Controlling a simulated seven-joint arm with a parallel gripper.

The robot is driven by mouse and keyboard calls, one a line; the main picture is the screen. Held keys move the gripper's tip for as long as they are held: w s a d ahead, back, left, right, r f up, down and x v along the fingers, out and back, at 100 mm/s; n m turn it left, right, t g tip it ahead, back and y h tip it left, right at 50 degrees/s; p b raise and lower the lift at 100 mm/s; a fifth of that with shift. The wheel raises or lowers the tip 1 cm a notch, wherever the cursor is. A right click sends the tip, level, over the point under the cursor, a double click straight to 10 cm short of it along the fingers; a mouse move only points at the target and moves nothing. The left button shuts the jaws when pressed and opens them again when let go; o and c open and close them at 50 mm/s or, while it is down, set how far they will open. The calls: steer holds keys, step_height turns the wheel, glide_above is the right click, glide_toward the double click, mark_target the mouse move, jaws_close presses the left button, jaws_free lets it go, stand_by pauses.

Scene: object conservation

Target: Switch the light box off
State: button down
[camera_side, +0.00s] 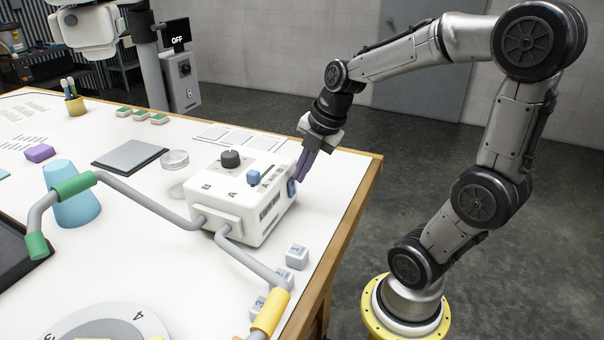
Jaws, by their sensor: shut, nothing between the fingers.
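A white box (232,208) stands near the table's right edge. It has a black knob (231,158) and a small blue switch (253,177) on top, with letters A and B. A blue round button (291,188) is on its right side. My gripper (299,176) is shut and empty, its purple fingers pointing down at that side, close to the button; I cannot tell whether they touch. A small dark screen (177,40) at the back reads OFF. I cannot tell for sure which of these is the light box.
Grey pipes with green (75,187) and yellow (270,313) sleeves run beside the box. Small numbered cubes (297,255) lie near the right edge.

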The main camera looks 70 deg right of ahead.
stand_by(0.3)
steer(key=s+v, duration=0.1)
steer(key=v, duration=1)
steer(key=shift+s, duration=0.45)
steer(key=s+a+f+m, duration=0.2)
steer(key=a+f+m, duration=0.2)
steer(key=m, duration=0.5)
steer(key=s+a+f+m+t, duration=0.1)
steer(key=s+a+f+m, duration=0.1)
steer(key=a+m, duration=0.3)
steer(key=f+m, duration=0.1)
steer(key=m, duration=0.3)
steer(key=shift+s+a+f, duration=0.25)
steer(key=shift+a+f, duration=0.15)
